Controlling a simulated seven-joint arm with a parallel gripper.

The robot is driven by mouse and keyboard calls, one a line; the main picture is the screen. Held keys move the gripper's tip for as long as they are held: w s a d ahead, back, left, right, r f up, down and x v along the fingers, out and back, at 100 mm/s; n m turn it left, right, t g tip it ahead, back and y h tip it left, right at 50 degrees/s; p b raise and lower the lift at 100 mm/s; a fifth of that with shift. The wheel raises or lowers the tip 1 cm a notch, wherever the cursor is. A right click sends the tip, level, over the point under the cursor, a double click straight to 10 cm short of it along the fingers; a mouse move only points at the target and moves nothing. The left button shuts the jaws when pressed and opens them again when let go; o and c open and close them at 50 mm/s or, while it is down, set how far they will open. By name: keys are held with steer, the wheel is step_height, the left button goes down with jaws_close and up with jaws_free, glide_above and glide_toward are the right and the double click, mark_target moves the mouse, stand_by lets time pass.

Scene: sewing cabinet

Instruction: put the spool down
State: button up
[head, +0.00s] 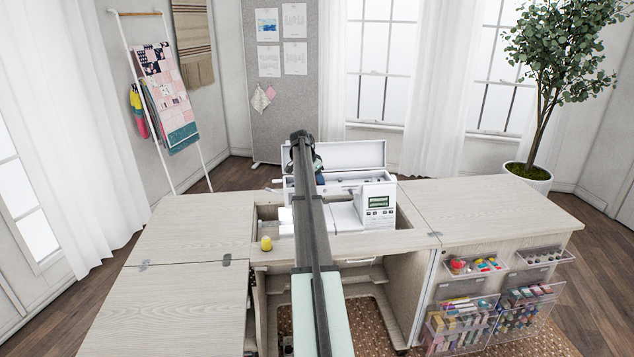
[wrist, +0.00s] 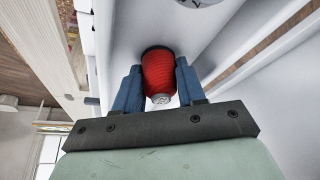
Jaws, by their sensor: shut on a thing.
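A red spool of thread (wrist: 158,72) is between the blue fingers of my gripper (wrist: 156,84) in the wrist view. The fingers touch it on both sides, and my gripper is shut on it. The white surface of the sewing machine (wrist: 120,35) lies close behind the spool; I cannot tell whether the spool touches it. In the head view my arm runs up the middle and my gripper (head: 304,160) is at the sewing machine (head: 375,205). The red spool is hidden there behind my arm.
The machine sits in an opening of the wooden cabinet (head: 190,225), its lid raised at the back. Clear drawers (head: 460,325) with sewing supplies hang at the right. The side tabletops are clear.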

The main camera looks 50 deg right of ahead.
steer(key=r, duration=0.8)
steer(key=shift+s+a+r, duration=0.15)
steer(key=shift+a+r, duration=0.15)
steer(key=shift+a, duration=0.1)
steer(key=s+a+f, duration=0.5)
steer(key=a+f, duration=0.1)
steer(key=a, duration=0.4)
steer(key=s+a+f, duration=0.4)
steer(key=a+f, duration=0.1)
steer(key=a, duration=0.6)
steer(key=shift+d+f, duration=0.1)
steer(key=shift+f, duration=5.1)
steer(key=shift+f, duration=0.1)
steer(key=o, duration=1)
steer(key=v, duration=1.2)
